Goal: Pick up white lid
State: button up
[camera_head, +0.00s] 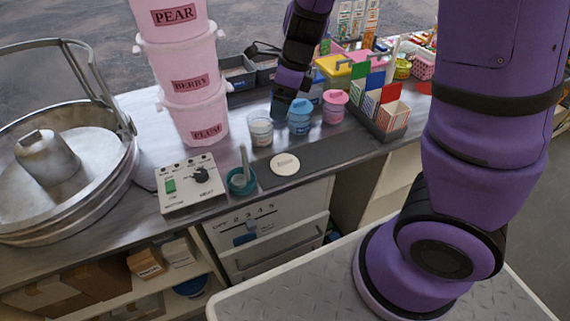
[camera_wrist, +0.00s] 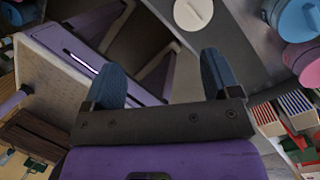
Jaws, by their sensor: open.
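The white lid (camera_head: 285,164) is a flat round disc with a small mark in its middle. It lies on the dark mat (camera_head: 325,153) near the front edge of the counter. In the wrist view the white lid (camera_wrist: 193,12) shows at the top edge, ahead of the fingers and partly cut off. My gripper (camera_wrist: 163,80) is open with nothing between its two blue fingers, and apart from the lid. In the head view my forearm hangs behind the jars, and the fingertips are hard to make out there.
A pale jar (camera_head: 260,128), a blue-lidded jar (camera_head: 300,115) and a pink-lidded jar (camera_head: 334,106) stand behind the mat. A teal pot (camera_head: 241,182) and a control box (camera_head: 187,183) are left of the lid. Cartons (camera_head: 393,116) stand to the right. The mat around the lid is clear.

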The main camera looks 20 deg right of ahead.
jog(key=w+f+m+h, duration=0.3)
jog(key=f+m, duration=0.7)
jog(key=f, duration=0.1)
send_over(285, 159)
jog(key=f, duration=0.5)
jog(key=shift+w+a+f, duration=0.25)
jog(key=shift+a+f, duration=0.15)
jog(key=shift+s+d+f, duration=0.1)
jog(key=shift+d+f, duration=0.05)
jog(key=shift+f, duration=0.6)
jog(key=shift+s+d+f, duration=0.1)
jog(key=shift+s+f, duration=0.05)
jog(key=shift+f, duration=0.65)
jog(key=shift+s+d+f, duration=0.1)
jog(key=shift+d+f, duration=0.05)
jog(key=shift+f, duration=1.05)
jog(key=c, duration=1)
jog(key=shift+r, duration=0.15)
